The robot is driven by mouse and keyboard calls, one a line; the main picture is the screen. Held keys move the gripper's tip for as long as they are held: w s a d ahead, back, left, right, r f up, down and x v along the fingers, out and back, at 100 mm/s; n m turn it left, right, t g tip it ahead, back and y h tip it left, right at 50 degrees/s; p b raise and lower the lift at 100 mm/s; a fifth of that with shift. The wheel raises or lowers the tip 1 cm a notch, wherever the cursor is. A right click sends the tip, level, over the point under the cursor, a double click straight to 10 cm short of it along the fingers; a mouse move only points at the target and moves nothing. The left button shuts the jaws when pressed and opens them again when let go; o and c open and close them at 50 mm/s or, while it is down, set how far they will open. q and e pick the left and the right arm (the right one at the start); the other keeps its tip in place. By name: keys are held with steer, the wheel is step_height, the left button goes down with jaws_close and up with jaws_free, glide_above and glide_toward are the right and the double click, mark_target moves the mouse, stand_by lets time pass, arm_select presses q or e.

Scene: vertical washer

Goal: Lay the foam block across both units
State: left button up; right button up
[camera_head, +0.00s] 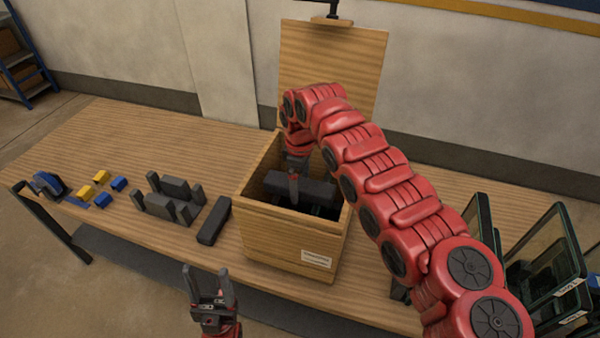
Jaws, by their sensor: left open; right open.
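A wooden box (292,248) stands open on the table. Inside it a long dark grey bar (316,188), which looks like the foam block, lies crosswise. Dark shapes (322,211) below it, perhaps the units, are mostly hidden in shadow. My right gripper (293,198) reaches down into the box at the left part of the bar. It is open; I cannot tell whether its fingers touch the bar. My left gripper (208,270) is open and empty, fingers up, in front of the table edge.
Another dark bar (214,221) lies left of the box, beside several grey upright pieces (175,188). Small yellow and blue blocks (101,177) lie further left. Glass-sided bins (545,255) stand at the right. The raised lid (335,65) is behind the box.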

steer(key=shift+w+r, duration=0.1)
steer(key=shift+r, duration=0.3)
step_height(320, 180, up, 8)
steer(key=b, duration=0.3)
steer(key=shift+a+f, duration=0.15)
steer(key=shift+f, duration=0.05)
step_height(320, 180, up, 9)
steer(key=p, duration=0.5)
